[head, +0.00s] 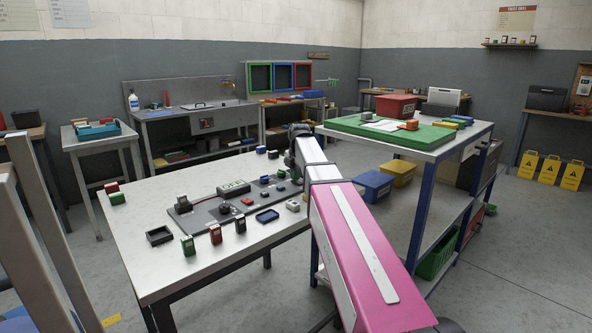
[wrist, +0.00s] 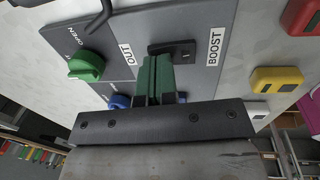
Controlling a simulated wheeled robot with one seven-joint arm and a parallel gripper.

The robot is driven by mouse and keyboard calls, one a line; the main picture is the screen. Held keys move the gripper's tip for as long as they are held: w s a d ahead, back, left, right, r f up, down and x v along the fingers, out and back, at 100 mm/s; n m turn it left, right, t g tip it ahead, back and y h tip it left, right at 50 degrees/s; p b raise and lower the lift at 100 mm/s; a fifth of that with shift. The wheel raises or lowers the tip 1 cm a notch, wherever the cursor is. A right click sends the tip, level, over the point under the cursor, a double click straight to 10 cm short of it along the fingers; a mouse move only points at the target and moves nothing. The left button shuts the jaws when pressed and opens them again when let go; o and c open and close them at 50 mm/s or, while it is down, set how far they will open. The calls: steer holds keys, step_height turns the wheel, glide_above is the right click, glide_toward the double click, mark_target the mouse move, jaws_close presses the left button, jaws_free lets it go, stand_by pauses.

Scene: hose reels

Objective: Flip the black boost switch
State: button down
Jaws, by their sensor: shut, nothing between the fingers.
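The black boost switch (wrist: 184,46) sits on a dark grey panel (wrist: 125,30), beside a white BOOST label (wrist: 215,47) in the wrist view. My gripper (wrist: 155,66) is shut, its green fingers together with nothing between them. The fingertips are right at the switch and cover part of it; I cannot tell whether they touch it. In the head view the panel (head: 202,217) lies on the white table, and my pink and white arm reaches to its far right end. The gripper tips are hard to make out there.
A green knob (wrist: 86,65) by an OPEN label and a blue knob (wrist: 120,101) are left of my fingers. Yellow (wrist: 277,79) and red (wrist: 301,15) blocks lie beyond the panel's right edge. Small blocks and trays (head: 159,235) stand around the panel on the table.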

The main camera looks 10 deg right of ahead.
steer(key=shift+f, duration=0.2)
steer(key=shift+f, duration=0.1)
stand_by(0.4)
steer(key=shift+s+d+r, duration=0.2)
steer(key=shift+s+d, duration=0.2)
steer(key=shift+s, duration=0.2)
steer(key=shift+r, duration=0.1)
